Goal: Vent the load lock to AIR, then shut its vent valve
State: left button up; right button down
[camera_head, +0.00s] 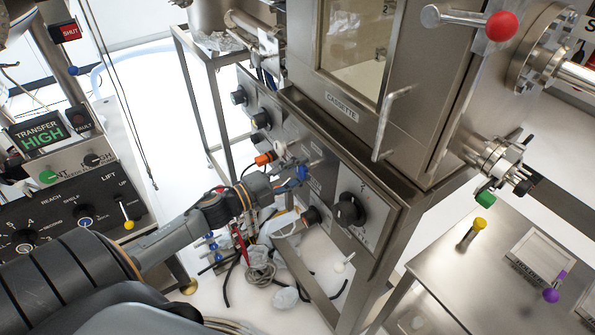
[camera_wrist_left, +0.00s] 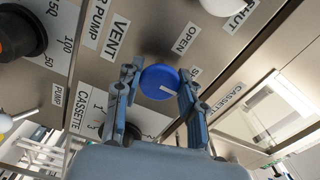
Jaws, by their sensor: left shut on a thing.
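My left gripper (camera_head: 292,174) reaches in from the left to the front panel (camera_head: 385,215) below the cassette door. In the left wrist view its two fingers (camera_wrist_left: 159,98) are closed on opposite sides of a round blue knob (camera_wrist_left: 157,76). The knob has a white pointer mark. An OPEN label (camera_wrist_left: 185,39) and a partly hidden label starting with S lie beside the knob. A VENT label (camera_wrist_left: 117,38) and a PUMP label (camera_wrist_left: 97,15) are on the panel close by. My right gripper is not in view.
The steel chamber with a windowed CASSETTE door (camera_head: 340,107) stands above the panel. A black dial (camera_head: 350,209) sits right of my gripper. A red ball handle (camera_head: 502,26) sticks out at upper right. A steel table (camera_head: 440,262) stands at lower right. A TRANSFER HIGH display (camera_head: 42,138) is at left.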

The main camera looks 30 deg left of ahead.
pick_arm(q)
jog(key=o, duration=1.2)
jog(key=shift+s, duration=0.1)
jog(key=v, duration=1.2)
jog(key=shift+f, duration=0.1)
